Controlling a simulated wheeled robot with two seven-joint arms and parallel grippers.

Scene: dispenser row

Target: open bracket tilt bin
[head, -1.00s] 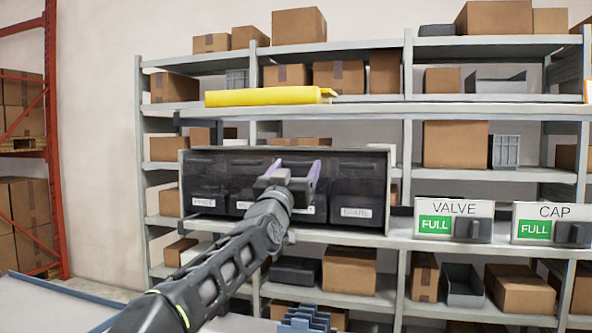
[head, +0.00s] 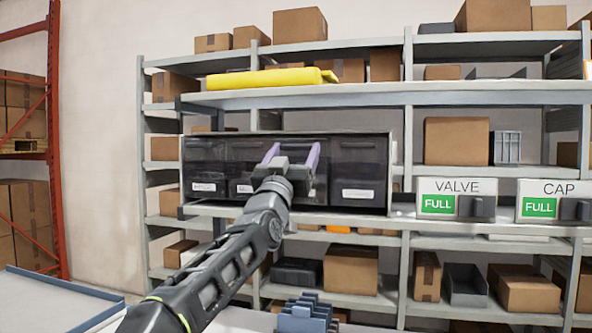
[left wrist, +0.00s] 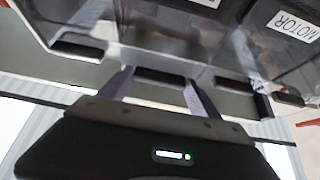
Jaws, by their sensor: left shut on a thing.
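A row of dark, see-through tilt bins (head: 360,160) with white labels sits on the middle shelf in the head view. The labels there are too small to read. My left gripper (head: 290,155), with purple fingers, is in front of the middle of the row. In the left wrist view its fingers (left wrist: 160,88) are on either side of a dark bin handle (left wrist: 160,76), and it is shut on it. A label reading MOTOR (left wrist: 295,25) is on a bin to the right there. I cannot tell which bin is the bracket bin, or whether the held bin is tilted.
A yellow bundle (head: 265,79) lies on the shelf above the bins. VALVE (head: 456,199) and CAP (head: 553,202) dispensers stand to the right. Cardboard boxes (head: 456,140) fill other shelves. A blue-grey rack (head: 305,314) is at the bottom.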

